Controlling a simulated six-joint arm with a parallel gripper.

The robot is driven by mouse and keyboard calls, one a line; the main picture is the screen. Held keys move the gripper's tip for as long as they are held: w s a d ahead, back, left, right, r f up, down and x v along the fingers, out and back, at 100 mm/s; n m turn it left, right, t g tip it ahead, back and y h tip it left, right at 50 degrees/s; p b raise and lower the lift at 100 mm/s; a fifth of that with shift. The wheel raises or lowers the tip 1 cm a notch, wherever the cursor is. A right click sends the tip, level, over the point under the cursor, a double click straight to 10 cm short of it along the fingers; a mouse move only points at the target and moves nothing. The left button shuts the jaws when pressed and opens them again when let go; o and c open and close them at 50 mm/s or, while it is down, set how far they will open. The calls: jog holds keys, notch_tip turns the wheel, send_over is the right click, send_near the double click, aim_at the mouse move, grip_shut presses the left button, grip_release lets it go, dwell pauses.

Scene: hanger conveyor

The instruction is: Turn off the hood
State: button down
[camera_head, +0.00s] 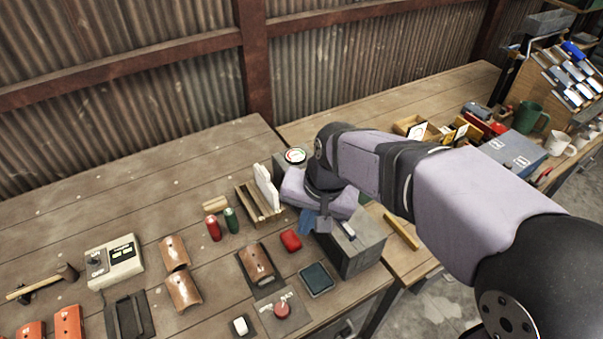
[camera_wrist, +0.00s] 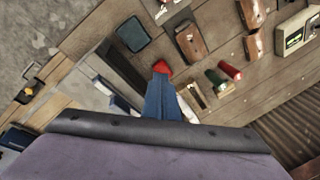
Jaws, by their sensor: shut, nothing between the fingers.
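No hood is clearly identifiable in either view. A pale control box (camera_head: 115,262) with a dark knob and ON and OFF marks stands on the bench at the left of the head view. The box also shows at the upper right of the wrist view (camera_wrist: 297,33). A round red button (camera_head: 282,310) sits on a dark plate near the front edge, with a small white switch (camera_head: 241,325) to its left. My gripper (camera_head: 314,224) is shut and empty, over the bench beside a grey box. Its blue fingers (camera_wrist: 162,92) point toward a small red object (camera_wrist: 162,68); contact is unclear.
The grey box (camera_head: 357,243) stands right below my arm. Red (camera_head: 213,229) and green (camera_head: 231,220) cylinders, a wooden tray (camera_head: 252,207) and curved brown pieces (camera_head: 182,290) lie to the left. A hammer (camera_head: 45,283) lies far left. The back left bench is clear.

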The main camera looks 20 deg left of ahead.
jog(key=a+f+n+t+h+b, duration=0.3)
jog(key=a+f+n+h+b, duration=0.25)
jog(key=n, duration=0.45)
jog(key=w+a+r+n+t+h+b, duration=0.3)
jog(key=w+a+n+t+h, duration=0.1)
jog(key=w+t, duration=0.5)
jog(key=a+n+t, duration=0.1)
jog(key=n, duration=0.1)
jog(key=shift+n, duration=0.4)
jog(key=shift+d+r, duration=0.1)
jog(key=shift+r+p+x, duration=0.2)
jog(key=shift+p+x, duration=1.65)
jog(key=shift+x, duration=3.15)
